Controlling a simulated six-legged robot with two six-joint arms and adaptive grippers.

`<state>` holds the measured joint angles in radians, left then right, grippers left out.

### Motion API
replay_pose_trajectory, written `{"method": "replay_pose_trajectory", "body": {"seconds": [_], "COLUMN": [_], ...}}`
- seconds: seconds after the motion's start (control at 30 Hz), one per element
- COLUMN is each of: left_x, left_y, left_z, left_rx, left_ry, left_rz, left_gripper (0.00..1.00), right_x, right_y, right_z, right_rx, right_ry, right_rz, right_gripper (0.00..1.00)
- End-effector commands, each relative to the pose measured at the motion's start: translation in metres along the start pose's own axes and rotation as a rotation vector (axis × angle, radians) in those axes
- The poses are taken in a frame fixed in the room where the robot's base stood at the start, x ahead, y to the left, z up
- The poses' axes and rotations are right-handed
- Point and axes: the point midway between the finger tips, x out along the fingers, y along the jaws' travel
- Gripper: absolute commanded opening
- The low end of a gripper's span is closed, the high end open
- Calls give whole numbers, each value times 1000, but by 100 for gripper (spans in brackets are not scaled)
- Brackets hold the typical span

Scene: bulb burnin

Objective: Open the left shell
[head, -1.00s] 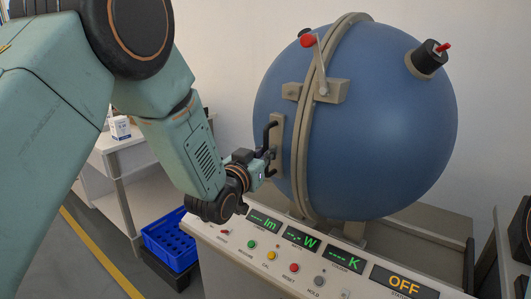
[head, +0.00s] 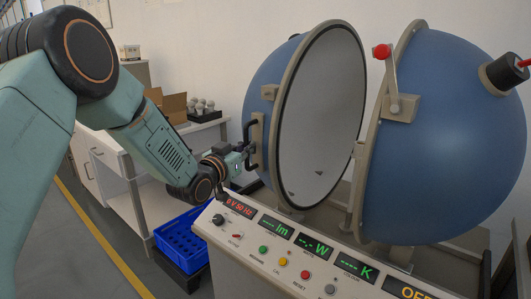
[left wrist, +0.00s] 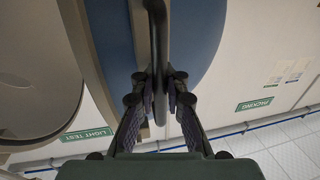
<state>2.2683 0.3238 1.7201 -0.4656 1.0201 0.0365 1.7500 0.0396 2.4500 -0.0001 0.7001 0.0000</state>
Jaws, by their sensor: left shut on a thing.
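The left shell (head: 262,75) is a blue half sphere with a grey rim, swung away from the right shell (head: 450,130), so a wide gap shows between them. Its pale round inner face (head: 325,115) is visible. A dark bar handle (head: 251,145) stands on a tan plate at the left shell's side. My left gripper (head: 243,163) is shut on this handle. In the left wrist view the fingers close around the dark handle bar (left wrist: 159,60), with the blue shell behind it. A latch lever with a red knob (head: 382,51) stands on the right shell's rim. My right gripper is not in view.
A control panel (head: 300,255) with displays and buttons lies in front below the shells. A side table behind holds a cardboard box (head: 172,104) and several bulbs (head: 201,106).

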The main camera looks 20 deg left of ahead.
Motion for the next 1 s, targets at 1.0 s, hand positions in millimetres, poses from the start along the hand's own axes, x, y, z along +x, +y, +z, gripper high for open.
{"method": "replay_pose_trajectory", "body": {"seconds": [1.0], "left_x": [1], "left_y": [-22], "left_z": [3], "left_rx": [0], "left_ry": [-7], "left_rz": [3], "left_gripper": [22], "right_x": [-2], "right_y": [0], "right_z": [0], "right_rx": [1], "right_ry": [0], "right_rz": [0], "right_gripper": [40]}}
